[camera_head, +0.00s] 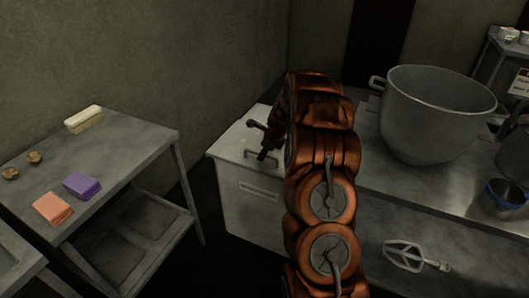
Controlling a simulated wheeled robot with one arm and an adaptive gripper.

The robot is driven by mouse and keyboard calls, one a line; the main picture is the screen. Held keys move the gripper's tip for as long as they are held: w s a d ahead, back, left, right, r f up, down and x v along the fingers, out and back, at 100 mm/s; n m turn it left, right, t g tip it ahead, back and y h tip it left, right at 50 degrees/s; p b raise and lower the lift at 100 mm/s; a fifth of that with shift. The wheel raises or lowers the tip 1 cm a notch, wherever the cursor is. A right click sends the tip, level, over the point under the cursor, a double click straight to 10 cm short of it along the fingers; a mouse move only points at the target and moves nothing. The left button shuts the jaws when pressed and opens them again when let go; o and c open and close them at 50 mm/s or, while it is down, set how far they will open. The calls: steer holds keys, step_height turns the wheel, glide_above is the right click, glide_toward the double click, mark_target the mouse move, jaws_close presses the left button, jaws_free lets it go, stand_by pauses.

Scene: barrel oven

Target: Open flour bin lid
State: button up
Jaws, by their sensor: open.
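The flour bin (245,208) is a pale box with a label on its front, standing between the two tables. Its flat lid (232,140) looks shut. A thin bar handle (250,154) shows on the lid near its front edge. My gripper (257,140) is open and dark, over the lid close to the handle. I cannot tell whether a finger touches the handle. My orange arm hides the right part of the bin and lid.
At left a metal table (130,140) holds a purple block (82,185), a pink block (52,208), a pale block (84,119) and two small round things. At right a counter (400,190) holds a large metal pot (430,120).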

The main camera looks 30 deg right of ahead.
jaws_close()
steer(key=shift+w+d, duration=0.1)
stand_by(0.6)
